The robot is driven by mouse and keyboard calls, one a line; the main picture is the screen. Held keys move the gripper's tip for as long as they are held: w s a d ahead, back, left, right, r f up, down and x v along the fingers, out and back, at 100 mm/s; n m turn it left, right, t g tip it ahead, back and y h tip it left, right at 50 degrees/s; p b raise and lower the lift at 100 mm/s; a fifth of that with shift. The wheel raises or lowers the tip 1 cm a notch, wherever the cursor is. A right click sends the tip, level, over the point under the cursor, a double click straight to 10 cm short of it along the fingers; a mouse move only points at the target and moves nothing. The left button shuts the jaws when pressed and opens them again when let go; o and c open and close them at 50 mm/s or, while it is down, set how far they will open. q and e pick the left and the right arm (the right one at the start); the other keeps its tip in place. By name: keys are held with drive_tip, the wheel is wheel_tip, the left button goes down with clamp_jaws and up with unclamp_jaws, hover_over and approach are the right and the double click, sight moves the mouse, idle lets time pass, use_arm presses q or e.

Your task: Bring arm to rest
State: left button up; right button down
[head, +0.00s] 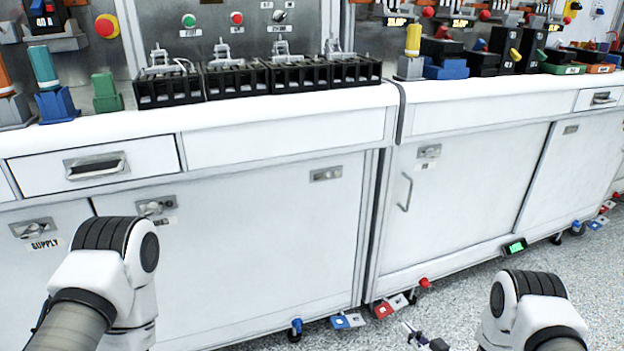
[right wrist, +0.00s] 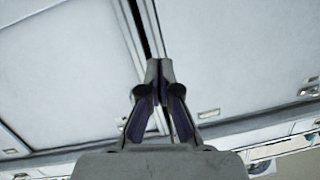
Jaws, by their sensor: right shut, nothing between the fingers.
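My right gripper (right wrist: 158,72) is shut and empty in the right wrist view, its fingertips together in front of the white cabinet fronts. In the head view a small part of it (head: 424,340) shows at the bottom edge, low over the speckled floor and in front of the cabinets. My right arm (head: 530,308) is at the bottom right. My left arm (head: 105,270) comes in at the bottom left, in front of the left cabinet; its gripper is out of the picture.
White cabinets (head: 260,230) with a worktop stand ahead. Black breaker blocks (head: 235,78) line the left worktop; several colored blocks and parts stand on the right one. Red and blue casters' pedals (head: 383,311) stick out at floor level. Speckled floor (head: 455,300) is open at right.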

drive_tip(key=s+a+r+m+g+h+p, duration=0.15)
drive_tip(key=s+r+p, duration=0.35)
drive_tip(key=r+p, duration=0.55)
drive_tip(key=s+a+r+g+h+p, duration=0.1)
drive_tip(key=s+a+r+g+p, duration=0.3)
drive_tip(key=r+p, duration=0.7)
drive_tip(key=s+d+r+g+h+p, duration=0.1)
drive_tip(key=s+d+g, duration=0.1)
drive_tip(key=s, duration=0.7)
drive_tip(key=s+d+r+m+g+h+p, duration=0.1)
drive_tip(key=s+g, duration=0.3)
drive_tip(key=s, duration=0.5)
drive_tip(key=s+d+r+g+h+p, duration=0.1)
drive_tip(key=s+d+r+g+h, duration=0.1)
drive_tip(key=s, duration=0.7)
drive_tip(key=shift+d+r+g+p, duration=0.35)
drive_tip(key=shift+r+g+p, duration=0.05)
drive_tip(key=shift+r+g, duration=0.05)
drive_tip(key=shift+s, duration=0.1)
